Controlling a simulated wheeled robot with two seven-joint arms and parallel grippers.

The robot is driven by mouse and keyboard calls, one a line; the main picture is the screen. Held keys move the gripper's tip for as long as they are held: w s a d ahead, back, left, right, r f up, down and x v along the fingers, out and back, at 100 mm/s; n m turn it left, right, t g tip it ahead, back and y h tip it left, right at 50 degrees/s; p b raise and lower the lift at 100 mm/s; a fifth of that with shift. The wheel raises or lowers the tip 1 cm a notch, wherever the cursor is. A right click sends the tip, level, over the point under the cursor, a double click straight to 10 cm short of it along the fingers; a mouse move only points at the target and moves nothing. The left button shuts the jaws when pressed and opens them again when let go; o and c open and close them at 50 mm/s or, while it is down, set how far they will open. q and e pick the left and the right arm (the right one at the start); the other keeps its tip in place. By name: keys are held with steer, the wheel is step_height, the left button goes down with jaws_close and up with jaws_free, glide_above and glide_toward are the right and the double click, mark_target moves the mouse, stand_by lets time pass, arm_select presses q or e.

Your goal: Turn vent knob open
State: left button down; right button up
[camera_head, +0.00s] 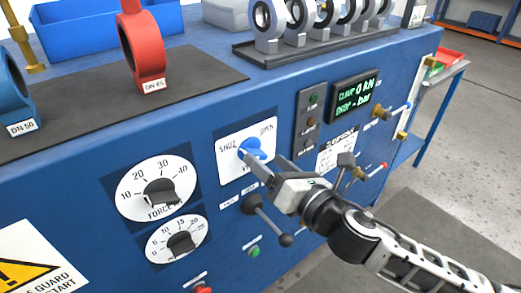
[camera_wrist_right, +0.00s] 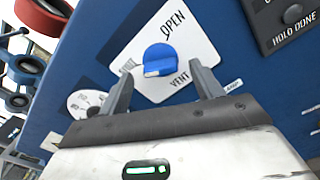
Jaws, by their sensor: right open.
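The blue vent knob (camera_head: 252,148) sits on a white plate (camera_head: 236,162) on the front of the blue bench. The plate reads SHUT at its left and OPEN at its right. The knob also shows in the right wrist view (camera_wrist_right: 160,57), with a pale ridge on its lower left part. I cannot tell its exact setting. My right gripper (camera_head: 259,164) is open in front of the plate. In the right wrist view its two fingers (camera_wrist_right: 161,73) stand apart, one to each side of the knob's lower part. I see no clear contact. My left gripper is out of view.
A lever with a dark ball end (camera_head: 286,240) sticks out just below the right gripper. FORCE dial (camera_head: 160,192) and a smaller dial (camera_head: 181,243) are to the left. A dark display (camera_head: 355,98) and indicator panel (camera_head: 311,118) are to the right. Valves stand on the bench top.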

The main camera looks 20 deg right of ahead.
mark_target(260, 156)
steer(key=shift+x, duration=1.7)
steer(key=c, duration=0.8)
steer(key=shift+c, duration=0.2)
